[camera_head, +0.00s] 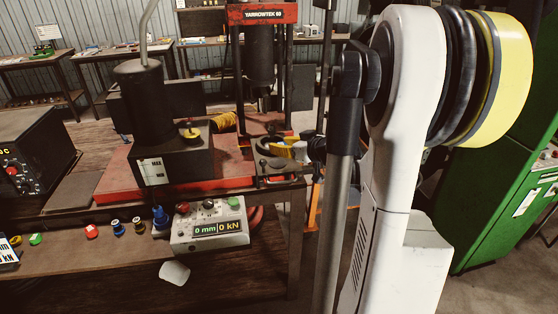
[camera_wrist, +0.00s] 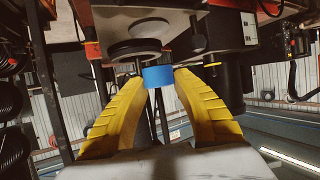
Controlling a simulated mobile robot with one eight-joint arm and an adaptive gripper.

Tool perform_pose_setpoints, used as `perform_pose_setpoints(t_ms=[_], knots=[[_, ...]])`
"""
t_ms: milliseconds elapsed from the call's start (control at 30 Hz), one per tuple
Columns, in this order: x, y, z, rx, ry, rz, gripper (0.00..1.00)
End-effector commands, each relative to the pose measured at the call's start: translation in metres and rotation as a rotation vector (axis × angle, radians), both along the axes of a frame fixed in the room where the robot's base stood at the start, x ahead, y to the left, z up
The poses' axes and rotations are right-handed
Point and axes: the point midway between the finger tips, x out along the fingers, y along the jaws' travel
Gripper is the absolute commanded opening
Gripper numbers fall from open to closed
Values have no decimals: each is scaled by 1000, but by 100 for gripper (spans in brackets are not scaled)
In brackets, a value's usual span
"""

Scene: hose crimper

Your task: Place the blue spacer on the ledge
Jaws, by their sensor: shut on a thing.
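My gripper (camera_wrist: 159,80) has its two yellow fingers closed on a blue spacer (camera_wrist: 158,75), held between the fingertips in the wrist view. Beyond the spacer, and close to it in the picture, are a grey round part and a dark disc (camera_wrist: 135,48); I cannot tell whether they touch. In the head view, my gripper (camera_head: 290,150) shows as a bit of yellow at the right end of the red press base, left of my arm. The spacer cannot be made out there. I cannot single out the ledge for certain in either view.
The red press base (camera_head: 112,180) carries a black cylinder unit (camera_head: 148,105). A control box (camera_head: 210,225) reading 0 mm and 0 kN stands at the bench front. Several small coloured parts, including a blue one (camera_head: 160,217), line the bench edge. A green cabinet (camera_head: 500,180) stands at right.

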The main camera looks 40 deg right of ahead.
Motion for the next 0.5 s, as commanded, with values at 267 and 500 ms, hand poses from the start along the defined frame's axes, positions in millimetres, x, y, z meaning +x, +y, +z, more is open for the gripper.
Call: perform_pose_setpoints(t_ms=[267,500], knots=[[24,-5,-18,1,0,-1,0],[23,-5,-52,1,0,-1,0]])
